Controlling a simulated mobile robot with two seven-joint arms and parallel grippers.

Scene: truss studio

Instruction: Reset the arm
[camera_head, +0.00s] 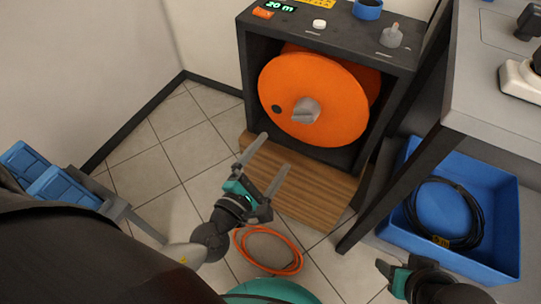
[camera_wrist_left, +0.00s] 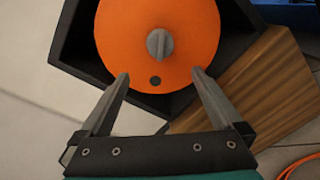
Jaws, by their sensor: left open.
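My left gripper (camera_head: 264,162) is open and empty in the head view, with its two fingers spread in front of and below an orange reel (camera_head: 330,85). The reel sits inside a dark cabinet (camera_head: 246,72) and has a grey knob (camera_head: 305,111) at its centre. In the left wrist view, the open fingers (camera_wrist_left: 160,85) frame the lower part of the reel (camera_wrist_left: 190,35), apart from its knob (camera_wrist_left: 160,44). My right gripper (camera_head: 388,270) shows only partly at the lower right of the head view, and its jaws are hard to make out.
A wooden block (camera_head: 285,185) stands under the cabinet. An orange cable coil (camera_head: 268,268) lies on the tiled floor. A blue crate (camera_head: 500,190) with a black cable (camera_head: 470,230) is at the right, by a grey table (camera_head: 490,95). Blue bins (camera_head: 60,187) are at the left.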

